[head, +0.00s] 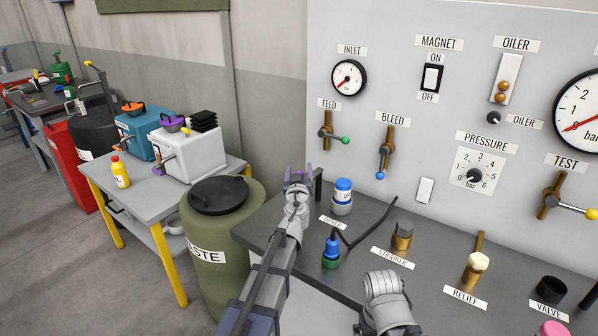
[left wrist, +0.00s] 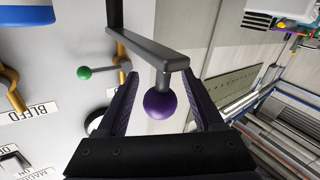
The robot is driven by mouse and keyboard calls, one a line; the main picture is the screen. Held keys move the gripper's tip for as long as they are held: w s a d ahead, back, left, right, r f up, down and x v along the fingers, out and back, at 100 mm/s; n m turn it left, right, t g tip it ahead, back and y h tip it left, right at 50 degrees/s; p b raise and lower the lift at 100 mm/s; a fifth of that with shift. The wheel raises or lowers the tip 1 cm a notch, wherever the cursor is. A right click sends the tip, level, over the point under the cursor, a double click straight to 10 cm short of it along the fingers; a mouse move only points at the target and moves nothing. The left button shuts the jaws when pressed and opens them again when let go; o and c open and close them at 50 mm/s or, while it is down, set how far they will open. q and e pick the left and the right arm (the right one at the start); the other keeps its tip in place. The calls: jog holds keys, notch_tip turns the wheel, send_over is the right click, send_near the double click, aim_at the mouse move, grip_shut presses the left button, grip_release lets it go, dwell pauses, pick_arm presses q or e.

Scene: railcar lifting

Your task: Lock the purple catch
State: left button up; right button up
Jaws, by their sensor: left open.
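The purple catch shows in the left wrist view as a dark grey bar with a purple ball (left wrist: 160,104) on its end. The ball sits between the two fingers of my left gripper (left wrist: 161,78), with a visible gap on each side. The left gripper is open and around the ball, not closed on it. In the head view my left gripper (head: 298,171) is at the left end of the grey bench, beside a short dark post (head: 318,184). The ball cannot be clearly made out there.
A blue-capped canister (head: 343,197) stands just right of my left gripper. The panel (head: 450,110) with valves and gauges rises behind the bench (head: 365,245). A green waste drum (head: 222,270) stands left of the bench. A green-ball lever (left wrist: 85,73) is near the left finger.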

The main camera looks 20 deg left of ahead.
pick_arm(q)
grip_shut()
dwell(0.5)
dwell(0.9)
